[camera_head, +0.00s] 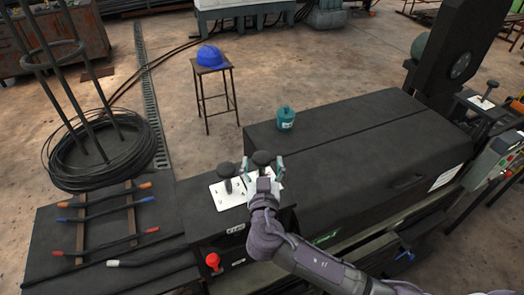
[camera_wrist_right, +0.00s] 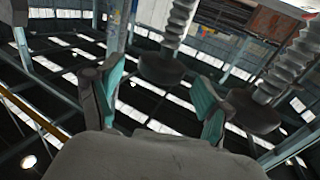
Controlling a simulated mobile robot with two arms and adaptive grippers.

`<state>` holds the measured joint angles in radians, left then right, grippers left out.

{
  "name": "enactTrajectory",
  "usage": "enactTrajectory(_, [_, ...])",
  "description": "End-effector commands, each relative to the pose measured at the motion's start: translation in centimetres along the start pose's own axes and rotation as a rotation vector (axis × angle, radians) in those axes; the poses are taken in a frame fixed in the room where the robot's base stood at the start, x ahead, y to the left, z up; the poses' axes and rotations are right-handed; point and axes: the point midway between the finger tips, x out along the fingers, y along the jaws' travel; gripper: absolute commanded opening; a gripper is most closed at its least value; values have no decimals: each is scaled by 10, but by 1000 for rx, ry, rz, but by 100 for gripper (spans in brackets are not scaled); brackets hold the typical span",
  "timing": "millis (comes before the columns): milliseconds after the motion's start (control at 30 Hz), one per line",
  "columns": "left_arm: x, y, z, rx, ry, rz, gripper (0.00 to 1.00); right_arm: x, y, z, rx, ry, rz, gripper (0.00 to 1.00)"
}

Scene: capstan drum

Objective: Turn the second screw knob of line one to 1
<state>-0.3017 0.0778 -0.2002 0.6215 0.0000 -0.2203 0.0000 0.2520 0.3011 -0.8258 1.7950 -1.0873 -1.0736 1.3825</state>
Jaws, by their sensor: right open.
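Two black knobs stand side by side on a white plate (camera_head: 222,199) on the dark machine's front top. The left one is a black knob (camera_head: 226,170); the right one is a second black knob (camera_head: 262,158). My right gripper (camera_head: 263,168) is open, its teal-padded fingers on either side of the second knob. In the right wrist view the open fingers (camera_wrist_right: 158,92) have a dark round knob (camera_wrist_right: 161,68) on a ribbed stem between them, and another knob (camera_wrist_right: 254,111) lies beyond the right finger. I cannot tell whether the fingers touch the knob. My left gripper is not in view.
A red knob (camera_head: 212,260) sticks out at the machine's front. A long black cover (camera_head: 370,150) lies right of the plate, with a teal canister (camera_head: 286,118) on it. Wire coils (camera_head: 105,150) and tools lie left. A stool (camera_head: 212,67) holds a blue helmet (camera_head: 210,56).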

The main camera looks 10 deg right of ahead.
Motion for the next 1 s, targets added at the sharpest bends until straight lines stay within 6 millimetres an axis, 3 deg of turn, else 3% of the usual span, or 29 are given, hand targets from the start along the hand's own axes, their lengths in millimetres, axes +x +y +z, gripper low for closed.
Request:
enactTrajectory(200, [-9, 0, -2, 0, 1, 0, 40, 23, -1, -1, -2, 0, -1, 79])
enactTrajectory(567, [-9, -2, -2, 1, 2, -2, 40, 27, 0, 1, 0, -1, -1, 77])
enactTrajectory(900, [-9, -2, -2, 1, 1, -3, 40, 27, 0, 1, 0, -1, -1, 20])
enactTrajectory(1000, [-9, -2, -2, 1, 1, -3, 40, 27, 0, 1, 0, -1, -2, 18])
